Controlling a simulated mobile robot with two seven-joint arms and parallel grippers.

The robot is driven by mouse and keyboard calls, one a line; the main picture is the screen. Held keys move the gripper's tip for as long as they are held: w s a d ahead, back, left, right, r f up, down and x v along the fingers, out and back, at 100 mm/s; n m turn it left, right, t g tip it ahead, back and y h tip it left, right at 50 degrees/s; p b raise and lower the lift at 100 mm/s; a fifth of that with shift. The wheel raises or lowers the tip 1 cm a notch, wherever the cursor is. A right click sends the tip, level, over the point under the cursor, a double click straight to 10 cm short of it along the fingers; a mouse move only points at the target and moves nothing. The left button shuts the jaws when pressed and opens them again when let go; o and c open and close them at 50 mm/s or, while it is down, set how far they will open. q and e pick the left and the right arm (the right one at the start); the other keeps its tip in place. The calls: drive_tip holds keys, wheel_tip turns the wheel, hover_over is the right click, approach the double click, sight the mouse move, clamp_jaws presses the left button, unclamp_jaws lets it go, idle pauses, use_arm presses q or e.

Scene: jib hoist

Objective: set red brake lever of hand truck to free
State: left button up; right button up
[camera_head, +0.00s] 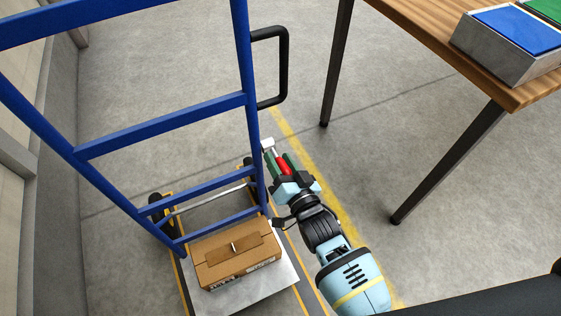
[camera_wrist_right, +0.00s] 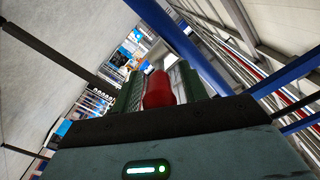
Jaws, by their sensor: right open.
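The hand truck (camera_head: 245,62) is a tall blue frame standing at the left in the head view. Its brake lever has a red grip (camera_head: 283,166), low beside the frame's right upright. My right gripper (camera_head: 279,158) reaches down to it with open green-padded fingers, one on each side of the red grip. In the right wrist view the red grip (camera_wrist_right: 158,90) stands between the two fingers (camera_wrist_right: 157,78). I cannot tell whether the pads touch it. The lever's pivot and exact setting are hidden. My left gripper is not in view.
A cardboard box (camera_head: 238,265) sits on the hand truck's metal plate (camera_head: 262,298). A black loop handle (camera_head: 284,68) juts from the right upright. A wooden table (camera_head: 428,36) with a blue-topped grey tray (camera_head: 500,62) stands upper right. The floor between is clear.

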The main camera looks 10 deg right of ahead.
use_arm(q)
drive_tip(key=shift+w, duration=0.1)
use_arm(e)
clamp_jaws()
idle(0.3)
